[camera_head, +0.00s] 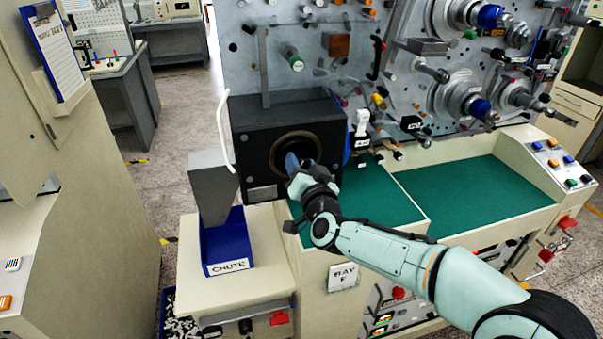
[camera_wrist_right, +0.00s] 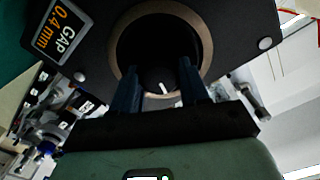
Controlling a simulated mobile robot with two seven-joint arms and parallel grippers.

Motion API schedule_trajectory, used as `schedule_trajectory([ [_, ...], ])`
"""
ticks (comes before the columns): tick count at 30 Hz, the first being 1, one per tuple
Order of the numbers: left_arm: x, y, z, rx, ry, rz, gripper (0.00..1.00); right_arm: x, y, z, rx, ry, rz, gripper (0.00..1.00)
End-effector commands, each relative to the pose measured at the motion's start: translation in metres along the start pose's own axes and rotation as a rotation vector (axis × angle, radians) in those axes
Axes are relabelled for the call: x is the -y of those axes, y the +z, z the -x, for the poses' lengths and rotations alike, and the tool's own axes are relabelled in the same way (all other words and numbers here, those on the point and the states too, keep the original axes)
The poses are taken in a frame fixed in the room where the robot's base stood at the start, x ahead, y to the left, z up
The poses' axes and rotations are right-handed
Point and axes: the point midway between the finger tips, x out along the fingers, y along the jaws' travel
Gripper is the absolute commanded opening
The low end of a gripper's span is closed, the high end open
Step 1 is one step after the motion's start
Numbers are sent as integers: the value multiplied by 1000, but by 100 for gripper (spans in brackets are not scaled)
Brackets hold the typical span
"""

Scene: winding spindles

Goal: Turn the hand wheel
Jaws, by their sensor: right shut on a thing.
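A black box (camera_head: 262,122) stands on the bench and carries a round brown ring (camera_head: 283,139) around a dark recess. In the right wrist view the ring (camera_wrist_right: 207,50) surrounds a dark round knob (camera_wrist_right: 161,76) with a white pointer line, which I take for the hand wheel. My right gripper (camera_head: 292,163) reaches in front of the ring. Its two blue fingers (camera_wrist_right: 158,82) stand on either side of the knob, shut on it. In the head view the knob is hidden behind the fingers. My left gripper is not in view.
A grey chute over a blue bin labelled CHUTE (camera_head: 228,243) stands left of the box. A green mat (camera_head: 475,198) lies free to the right. A panel with spindles (camera_head: 467,98) rises behind. The box has a label reading GAP 0.4 mm (camera_wrist_right: 67,27).

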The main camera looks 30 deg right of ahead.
Motion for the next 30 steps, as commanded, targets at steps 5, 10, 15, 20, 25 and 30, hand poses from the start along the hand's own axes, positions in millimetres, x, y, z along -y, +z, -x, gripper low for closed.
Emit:
schedule_trajectory([
  [5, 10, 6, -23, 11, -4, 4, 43, -2, 0, 1, -9, -3, -172, 14],
  [10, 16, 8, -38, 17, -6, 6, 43, -2, 0, 1, -9, -3, -334, 14],
  [15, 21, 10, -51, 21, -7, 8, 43, -2, -1, 0, -9, -3, -496, 14],
  [20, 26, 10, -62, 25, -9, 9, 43, -2, -1, 0, -9, -4, -648, 14],
  [25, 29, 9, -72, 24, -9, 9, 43, -3, -1, 0, -10, -4, -809, 14],
  [30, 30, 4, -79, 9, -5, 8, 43, -3, -2, 0, -10, -5, -970, 14],
])
